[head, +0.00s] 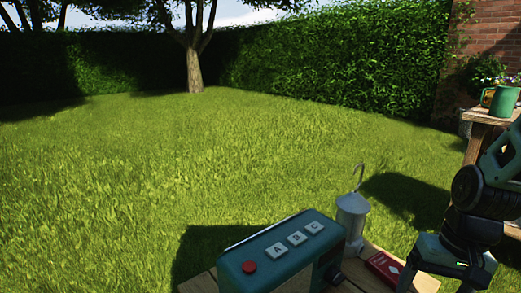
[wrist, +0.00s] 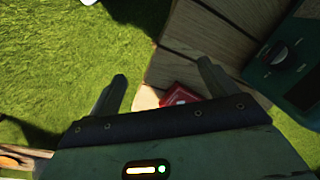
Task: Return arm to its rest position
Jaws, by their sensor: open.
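My gripper (head: 436,284) is at the lower right of the head view, above the right end of the wooden table (head: 205,283). In the wrist view its two fingers (wrist: 160,74) are spread apart with nothing held between them. A small red box (head: 385,266) lies on the table just left of the gripper. It also shows in the wrist view (wrist: 180,95), partly hidden behind the gripper body. My arm rises along the right edge of the head view.
A teal device (head: 270,262) with A, B, C keys and a red button stands on the table. A grey metal canister (head: 352,215) with a hook stands behind it. Open grass lies beyond.

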